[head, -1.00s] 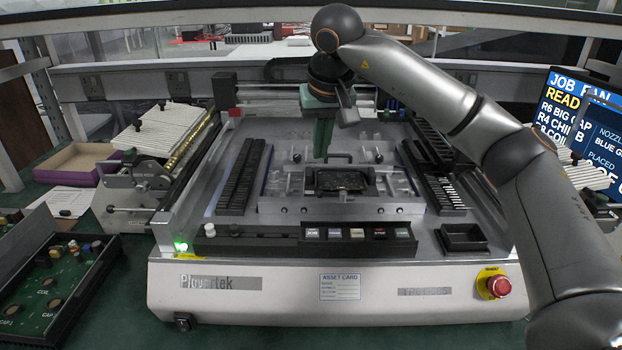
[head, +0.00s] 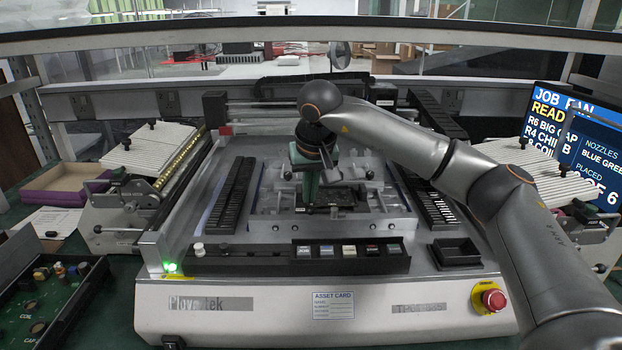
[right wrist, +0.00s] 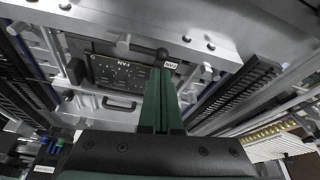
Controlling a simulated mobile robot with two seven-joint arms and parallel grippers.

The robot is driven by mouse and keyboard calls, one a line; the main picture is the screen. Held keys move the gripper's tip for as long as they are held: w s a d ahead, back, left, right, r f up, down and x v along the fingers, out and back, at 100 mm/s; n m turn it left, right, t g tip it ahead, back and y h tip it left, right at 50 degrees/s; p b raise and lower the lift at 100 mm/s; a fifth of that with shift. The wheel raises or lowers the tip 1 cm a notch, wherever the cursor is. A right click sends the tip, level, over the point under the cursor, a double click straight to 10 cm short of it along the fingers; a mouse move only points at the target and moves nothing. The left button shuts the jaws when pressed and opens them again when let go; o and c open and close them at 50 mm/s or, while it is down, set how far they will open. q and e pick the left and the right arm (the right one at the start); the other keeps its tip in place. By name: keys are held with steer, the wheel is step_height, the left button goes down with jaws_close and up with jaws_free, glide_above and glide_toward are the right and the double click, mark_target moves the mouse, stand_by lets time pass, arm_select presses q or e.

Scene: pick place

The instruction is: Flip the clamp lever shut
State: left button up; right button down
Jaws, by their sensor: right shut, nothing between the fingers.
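The clamp lever (right wrist: 145,50) shows in the right wrist view as a dark bar with a round black knob, lying along the edge of a dark circuit board (right wrist: 120,72). A small white label sits beside the knob. My right gripper (right wrist: 160,72) is shut and empty, its green fingertips close to the knob; I cannot tell whether they touch it. In the head view the right gripper (head: 308,207) points down at the left end of the board (head: 345,197) and hides part of the clamp area. My left gripper is not in view.
The machine's front strip of buttons (head: 345,252) lies nearer than the board. Black feeder racks (head: 232,195) flank the work area. A small black bin (head: 456,251) and a red stop button (head: 493,299) are at the right. A parts tray (head: 50,300) is at the left.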

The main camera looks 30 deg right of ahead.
steer(key=shift+w+f, duration=0.2)
steer(key=shift+f, duration=0.4)
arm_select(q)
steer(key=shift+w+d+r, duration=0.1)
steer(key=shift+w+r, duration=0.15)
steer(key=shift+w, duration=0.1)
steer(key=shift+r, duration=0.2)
arm_select(e)
steer(key=shift+s, duration=0.1)
steer(key=shift+n, duration=0.3)
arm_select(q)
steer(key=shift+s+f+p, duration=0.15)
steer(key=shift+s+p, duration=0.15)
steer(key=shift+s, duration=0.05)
arm_select(e)
steer(key=shift+a, duration=0.1)
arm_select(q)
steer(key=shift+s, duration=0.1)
arm_select(e)
steer(key=shift+s+a+n+y, duration=0.1)
steer(key=shift+s+n+y, duration=0.05)
steer(key=shift+n+y, duration=0.2)
